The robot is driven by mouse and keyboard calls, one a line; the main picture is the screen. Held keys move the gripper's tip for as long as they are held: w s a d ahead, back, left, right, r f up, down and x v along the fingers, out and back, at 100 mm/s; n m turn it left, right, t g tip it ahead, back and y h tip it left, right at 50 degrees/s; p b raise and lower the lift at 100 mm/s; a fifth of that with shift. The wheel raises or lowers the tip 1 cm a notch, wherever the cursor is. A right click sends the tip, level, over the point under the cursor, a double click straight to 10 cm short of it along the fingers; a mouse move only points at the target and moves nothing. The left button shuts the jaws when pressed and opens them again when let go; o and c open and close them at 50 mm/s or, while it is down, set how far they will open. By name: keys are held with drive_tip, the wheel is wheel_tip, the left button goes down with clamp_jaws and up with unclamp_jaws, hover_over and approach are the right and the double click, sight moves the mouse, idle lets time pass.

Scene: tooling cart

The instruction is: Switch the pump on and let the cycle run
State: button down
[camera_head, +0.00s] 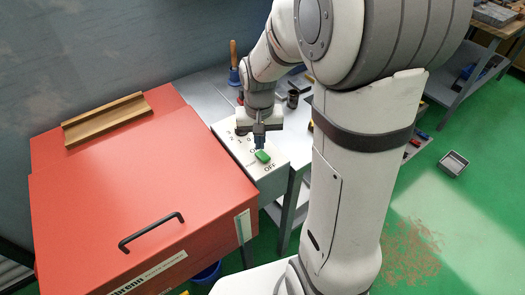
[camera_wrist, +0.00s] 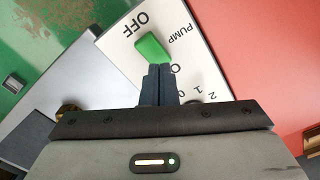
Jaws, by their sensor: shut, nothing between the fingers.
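The pump switch is a green rocker (camera_head: 262,157) on a pale control panel (camera_head: 273,172) at the right side of the red machine. In the wrist view the green rocker (camera_wrist: 152,47) lies just beyond my fingertips, between the lettering OFF and a partly covered letter O, with PUMP printed beside it. My gripper (camera_head: 260,146) is shut and empty, pointing down over the panel right by the rocker. In the wrist view the closed fingers (camera_wrist: 158,70) reach the rocker's near end; I cannot tell whether they touch it. The fingers hide part of the lettering.
The red machine (camera_head: 130,190) with a black handle (camera_head: 151,232) fills the left. A wooden tray (camera_head: 105,118) lies on top. A grey bench (camera_head: 205,92) stands behind the panel, with a dark cup (camera_head: 293,99). A small grey bin (camera_head: 453,163) sits on the green floor.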

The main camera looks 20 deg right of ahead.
sight(260, 153)
wheel_tip(260, 153, up, 5)
drive_tip(key=p, duration=0.3)
drive_tip(key=shift+r, duration=0.1)
idle(0.5)
drive_tip(key=s+r+n+t, duration=0.1)
drive_tip(key=s+r, duration=0.3)
drive_tip(key=s, duration=0.3)
drive_tip(key=s+r+n+t, duration=0.1)
drive_tip(key=s+r+t, duration=0.1)
drive_tip(key=s+r, duration=0.2)
drive_tip(key=shift+s+r, duration=0.3)
drive_tip(key=shift+s, duration=1.25)
idle(4.2)
